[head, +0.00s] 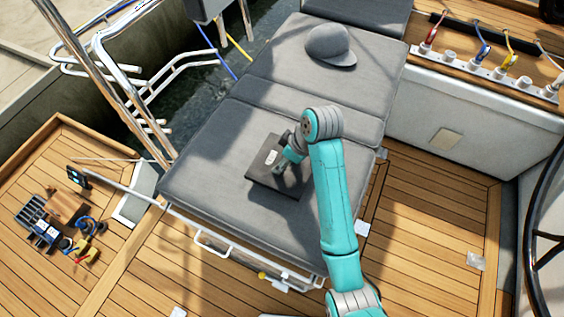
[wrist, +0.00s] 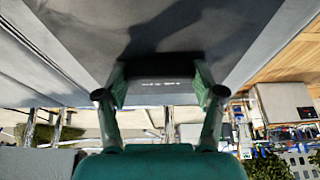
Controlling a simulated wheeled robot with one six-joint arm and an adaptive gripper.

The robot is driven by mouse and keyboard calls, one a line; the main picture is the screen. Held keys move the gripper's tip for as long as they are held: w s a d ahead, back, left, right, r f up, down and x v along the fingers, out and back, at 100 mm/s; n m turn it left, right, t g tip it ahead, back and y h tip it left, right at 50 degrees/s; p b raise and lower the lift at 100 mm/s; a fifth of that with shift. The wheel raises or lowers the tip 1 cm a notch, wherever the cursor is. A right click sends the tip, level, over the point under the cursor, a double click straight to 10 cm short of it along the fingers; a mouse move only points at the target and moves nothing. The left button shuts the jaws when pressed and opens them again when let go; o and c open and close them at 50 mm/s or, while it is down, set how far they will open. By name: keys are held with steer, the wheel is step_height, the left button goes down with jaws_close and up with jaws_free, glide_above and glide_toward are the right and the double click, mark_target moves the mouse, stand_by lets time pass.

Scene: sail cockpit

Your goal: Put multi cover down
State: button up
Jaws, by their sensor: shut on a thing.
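The multi cover (head: 264,175) is a dark flat square piece with a small white label. In the head view it is over the near grey cushion, and I cannot tell if it touches the cushion or is just above it. My gripper (head: 281,168) is shut on it, and my wrist hides part of its right side. In the wrist view the two fingers (wrist: 160,86) stand on either side of the dark cover (wrist: 158,70), with white lettering between them.
The grey cushions (head: 210,193) form a long padded surface with free room around the cover. A grey cap (head: 330,45) lies on the far cushion. Colored ropes and white fittings (head: 485,65) line the right ledge. Small boxes and gear (head: 62,225) sit on the wooden deck at left.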

steer(key=shift+f, duration=1.9)
steer(key=o, duration=1.4)
steer(key=shift+f, duration=0.1)
